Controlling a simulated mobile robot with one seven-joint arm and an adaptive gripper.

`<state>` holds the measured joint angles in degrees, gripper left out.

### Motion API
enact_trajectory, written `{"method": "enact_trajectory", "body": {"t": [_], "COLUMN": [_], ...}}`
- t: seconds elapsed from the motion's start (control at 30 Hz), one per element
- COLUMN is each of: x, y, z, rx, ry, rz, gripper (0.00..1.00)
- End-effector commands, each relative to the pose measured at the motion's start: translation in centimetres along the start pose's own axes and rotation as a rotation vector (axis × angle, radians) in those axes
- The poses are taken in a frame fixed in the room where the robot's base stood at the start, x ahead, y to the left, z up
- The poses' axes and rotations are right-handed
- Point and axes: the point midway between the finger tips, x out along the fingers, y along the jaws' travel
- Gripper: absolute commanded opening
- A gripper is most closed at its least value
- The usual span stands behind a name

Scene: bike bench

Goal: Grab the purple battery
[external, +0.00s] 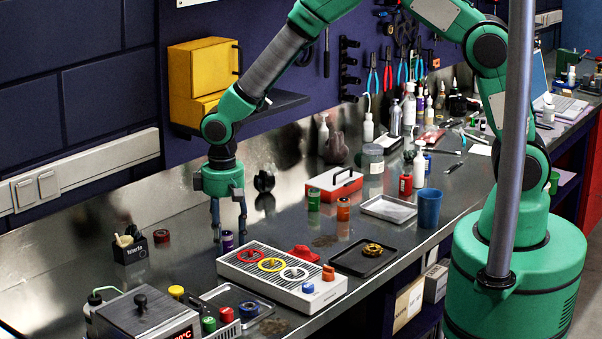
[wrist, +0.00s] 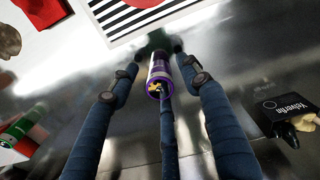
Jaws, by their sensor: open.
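The purple battery (external: 227,241) stands on the metal bench, just left of the white panel, in the external view. In the wrist view the battery (wrist: 159,75) shows its purple rim and dark label, near the far ends of the fingers. My gripper (external: 229,236) points down from above, with its fingertips low around the battery. In the wrist view my gripper (wrist: 150,52) is open, with dark fingers to the left and right of the battery and one in front. I cannot tell whether any finger touches it.
The white panel (external: 255,286) with coloured rings lies close on the right. A black box (external: 130,250) with brushes stands to the left. Green (external: 313,202) and orange (external: 343,209) cylinders stand farther right. A yellow cabinet (external: 196,85) on a wall shelf is above.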

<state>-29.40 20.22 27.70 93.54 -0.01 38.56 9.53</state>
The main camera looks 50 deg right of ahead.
Motion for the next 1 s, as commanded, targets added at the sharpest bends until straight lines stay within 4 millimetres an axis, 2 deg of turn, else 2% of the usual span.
{"method": "enact_trajectory", "body": {"t": [0.47, 0.5, 0.73, 1.0], "x": [-0.02, -0.02, -0.03, -0.08], "y": [0.00, 0.00, -0.01, -0.01], "z": [-0.01, -0.01, -0.01, -0.03], "rx": [0.000, 0.000, 0.000, 0.000], "ry": [0.000, 0.000, 0.000, 0.001], "rz": [0.000, 0.000, 0.000, 0.000], "gripper": [0.47, 0.45, 0.00, 0.00]}}
